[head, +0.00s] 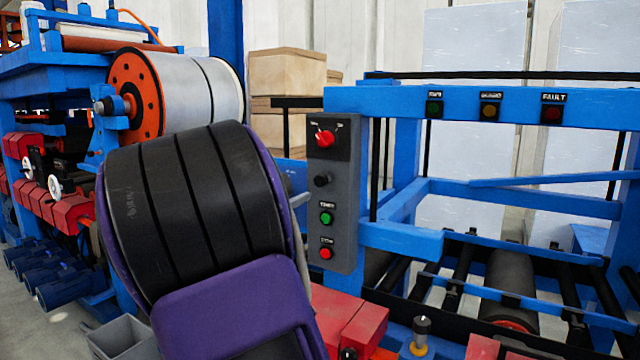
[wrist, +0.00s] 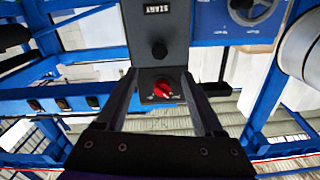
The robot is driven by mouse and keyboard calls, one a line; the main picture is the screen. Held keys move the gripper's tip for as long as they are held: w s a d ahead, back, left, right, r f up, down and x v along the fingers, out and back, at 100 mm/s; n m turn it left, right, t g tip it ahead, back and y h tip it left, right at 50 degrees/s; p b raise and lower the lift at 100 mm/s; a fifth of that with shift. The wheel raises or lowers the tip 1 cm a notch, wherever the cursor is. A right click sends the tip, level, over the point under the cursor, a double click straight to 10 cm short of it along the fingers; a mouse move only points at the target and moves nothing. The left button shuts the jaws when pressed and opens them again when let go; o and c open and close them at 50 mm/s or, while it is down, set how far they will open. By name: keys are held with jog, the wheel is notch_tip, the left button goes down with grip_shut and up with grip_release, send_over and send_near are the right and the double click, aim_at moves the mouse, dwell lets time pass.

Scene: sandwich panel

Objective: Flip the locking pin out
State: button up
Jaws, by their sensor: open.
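My gripper (wrist: 159,75) is open in the wrist view, with its two dark fingers spread on either side of a red rotary knob (wrist: 162,90). The knob lies between the fingers in the picture; I cannot tell the remaining depth, and see no contact. It sits at the top of the grey control panel (head: 332,205), above a black round knob (head: 321,180), in the head view. No part is clearly marked as the locking pin; a small upright silver piece with a black top (head: 421,328) stands lower right of the panel. My arm hides the gripper in the head view.
A green button (head: 326,218) and red button (head: 326,253) are lower on the panel. A blue frame (head: 470,100) with indicator lamps stands to the right, with dark rollers (head: 510,280) below. Red blocks (head: 355,325) sit beneath the panel. A white roll (head: 200,95) is behind my arm.

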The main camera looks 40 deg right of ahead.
aim_at(318, 182)
jog(key=x, duration=1.3)
grip_shut()
dwell(1.0)
